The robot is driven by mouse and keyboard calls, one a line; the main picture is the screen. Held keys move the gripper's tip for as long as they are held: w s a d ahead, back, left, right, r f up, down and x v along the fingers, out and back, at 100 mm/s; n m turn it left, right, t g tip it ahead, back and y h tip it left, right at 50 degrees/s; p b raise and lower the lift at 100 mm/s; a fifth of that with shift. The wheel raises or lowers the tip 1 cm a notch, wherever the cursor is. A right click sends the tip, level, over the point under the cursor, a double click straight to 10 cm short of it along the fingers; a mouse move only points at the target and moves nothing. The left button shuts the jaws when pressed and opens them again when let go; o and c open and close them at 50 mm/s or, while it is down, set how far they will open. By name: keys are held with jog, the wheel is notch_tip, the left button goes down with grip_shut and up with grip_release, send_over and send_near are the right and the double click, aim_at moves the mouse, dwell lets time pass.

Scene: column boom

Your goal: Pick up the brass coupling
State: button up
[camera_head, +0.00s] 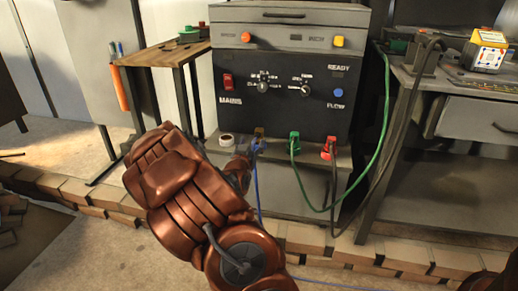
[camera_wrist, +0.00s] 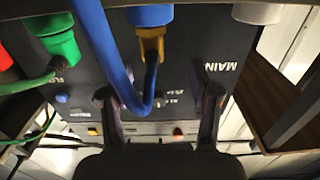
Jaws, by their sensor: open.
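The brass coupling is a small yellow-brown piece by the blue connector at the front of the control unit. It shows in the head view (camera_head: 259,132) and at the top centre of the wrist view (camera_wrist: 151,43). The blue connector (camera_wrist: 150,15) adjoins it, and a blue cable (camera_wrist: 103,50) loops down between my fingers in the wrist picture. My gripper (camera_wrist: 160,95) is open, its two dark fingers spread, with the coupling above and between the tips in that picture, apart from them. In the head view my copper-coloured arm hides most of the gripper.
The grey control unit (camera_head: 285,85) stands behind, with a green connector (camera_head: 294,137) and a red connector (camera_head: 328,143) to the right. A white ring (camera_head: 226,140) lies to the left. Green and black cables hang at the right. A wooden side table (camera_head: 165,52) stands left.

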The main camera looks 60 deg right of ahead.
aim_at(259, 136)
jog(key=shift+d, duration=0.45)
jog(key=shift+b+x, duration=0.5)
jog(key=shift+x, duration=0.75)
jog(key=shift+d+f+b, duration=0.1)
jog(key=shift+d+b, duration=0.5)
jog(key=shift+d, duration=0.6)
jog(key=shift+b+x, duration=0.35)
jog(key=shift+x, duration=0.8)
grip_shut()
